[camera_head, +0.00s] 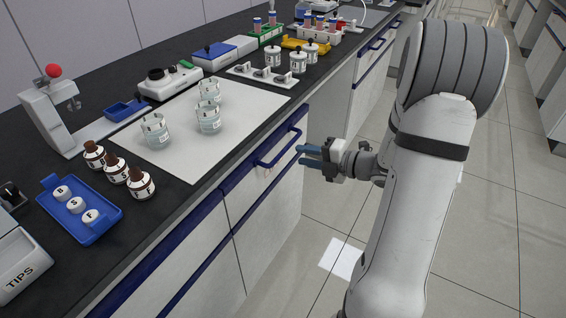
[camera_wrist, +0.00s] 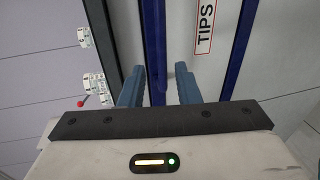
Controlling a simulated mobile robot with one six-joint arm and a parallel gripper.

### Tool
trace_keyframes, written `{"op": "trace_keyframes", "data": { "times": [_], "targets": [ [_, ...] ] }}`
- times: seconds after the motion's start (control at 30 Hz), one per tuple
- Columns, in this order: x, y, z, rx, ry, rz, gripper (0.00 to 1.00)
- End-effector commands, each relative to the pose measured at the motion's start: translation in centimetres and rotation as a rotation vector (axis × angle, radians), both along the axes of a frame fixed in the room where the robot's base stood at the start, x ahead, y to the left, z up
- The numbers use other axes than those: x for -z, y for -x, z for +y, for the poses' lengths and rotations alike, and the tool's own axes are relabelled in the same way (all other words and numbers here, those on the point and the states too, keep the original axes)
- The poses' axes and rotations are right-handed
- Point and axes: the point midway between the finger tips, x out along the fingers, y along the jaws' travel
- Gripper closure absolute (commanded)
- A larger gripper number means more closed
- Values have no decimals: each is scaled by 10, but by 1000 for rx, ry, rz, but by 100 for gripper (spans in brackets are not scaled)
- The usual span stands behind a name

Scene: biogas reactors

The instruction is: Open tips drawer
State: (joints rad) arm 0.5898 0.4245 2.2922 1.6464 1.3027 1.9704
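The tips drawer front (camera_head: 262,187) is white, below the counter edge, and looks closed in the head view. Its blue bar handle (camera_head: 281,150) runs along the front. In the wrist view a red-framed TIPS label (camera_wrist: 205,26) is on the white front. My gripper (camera_head: 304,155) is in front of the drawer, just right of the handle, with its blue fingers apart. In the wrist view my gripper (camera_wrist: 160,84) is open, and a blue vertical bar (camera_wrist: 154,45) shows between the fingers. I cannot tell whether it is the handle or the edge trim; no contact is visible.
The counter (camera_head: 200,190) above holds glass beakers (camera_head: 209,117), brown bottles (camera_head: 141,185), a blue tray (camera_head: 105,213) and a TIPS box (camera_head: 20,275). Another blue strip (camera_wrist: 241,45) lies right of the label. Floor to the right is open.

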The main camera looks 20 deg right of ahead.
Motion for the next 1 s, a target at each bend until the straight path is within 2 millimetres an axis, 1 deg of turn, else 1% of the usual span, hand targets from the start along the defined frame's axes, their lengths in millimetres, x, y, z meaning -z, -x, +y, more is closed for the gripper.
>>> {"op": "trace_keyframes", "data": {
  "times": [0.03,0.13,0.4,0.6,0.73,0.93,0.97,1.0],
  "targets": [
    [6,-3,-3,19,-22,12,70],
    [7,-8,0,29,-35,18,70],
    [16,-37,30,25,-32,17,70],
    [19,-53,46,26,-30,16,70],
    [20,-57,49,27,-30,17,70],
    [19,-57,48,28,-30,17,70],
    [19,-57,48,28,-30,17,71],
    [19,-57,48,28,-30,17,75]
  ]
}}
